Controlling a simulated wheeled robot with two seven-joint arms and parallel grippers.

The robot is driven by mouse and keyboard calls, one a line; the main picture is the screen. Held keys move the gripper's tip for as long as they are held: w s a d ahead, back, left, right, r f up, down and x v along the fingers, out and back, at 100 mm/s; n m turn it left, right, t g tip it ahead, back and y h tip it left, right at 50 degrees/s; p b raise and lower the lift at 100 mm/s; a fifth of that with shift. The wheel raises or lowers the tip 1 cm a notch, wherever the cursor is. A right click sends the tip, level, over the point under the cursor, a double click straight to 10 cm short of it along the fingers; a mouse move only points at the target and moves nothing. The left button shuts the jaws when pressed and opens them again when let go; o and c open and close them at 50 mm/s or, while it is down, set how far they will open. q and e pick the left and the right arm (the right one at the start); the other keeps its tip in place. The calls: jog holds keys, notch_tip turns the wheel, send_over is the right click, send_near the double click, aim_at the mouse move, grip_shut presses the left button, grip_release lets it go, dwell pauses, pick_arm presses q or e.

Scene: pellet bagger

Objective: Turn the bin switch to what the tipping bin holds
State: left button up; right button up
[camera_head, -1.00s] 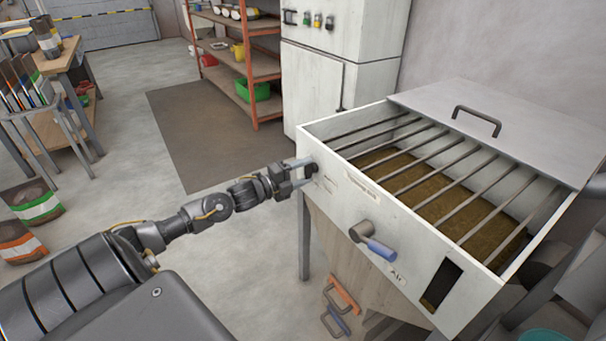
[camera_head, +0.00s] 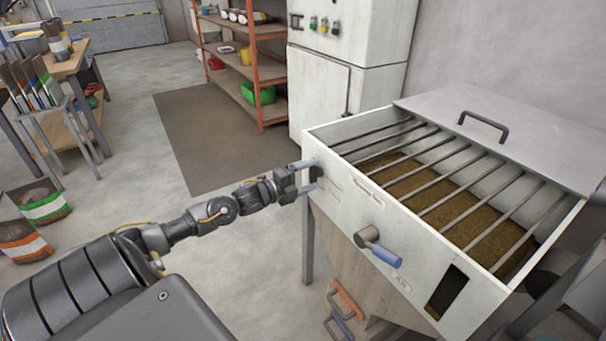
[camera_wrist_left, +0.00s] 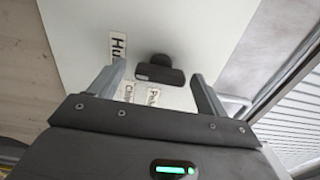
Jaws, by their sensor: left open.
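The tipping bin (camera_head: 350,205) is a pale box with a barred top; brown, grainy material (camera_head: 420,188) lies under the bars. The bin switch is a dark knob (camera_head: 317,172) at the left end of its front panel. It also shows in the left wrist view (camera_wrist_left: 160,74), near labels partly reading "Hu", "Pel" and "Chip". My left gripper (camera_head: 312,175) is open at the panel, its fingers on either side of the knob in the wrist view; whether they touch it is unclear. My right gripper is not seen.
A lever with a blue grip (camera_head: 382,254) sticks out of the front panel right of the switch, near a dark slot (camera_head: 446,292). A grey lid (camera_head: 500,125) with a handle lies behind the bars. Orange-framed shelves (camera_head: 262,75) stand behind.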

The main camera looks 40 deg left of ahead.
pick_arm(q)
jog(key=v, duration=1.1)
jog(key=shift+p, duration=0.35)
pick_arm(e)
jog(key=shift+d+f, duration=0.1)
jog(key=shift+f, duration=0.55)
pick_arm(q)
jog(key=shift+w, duration=0.1)
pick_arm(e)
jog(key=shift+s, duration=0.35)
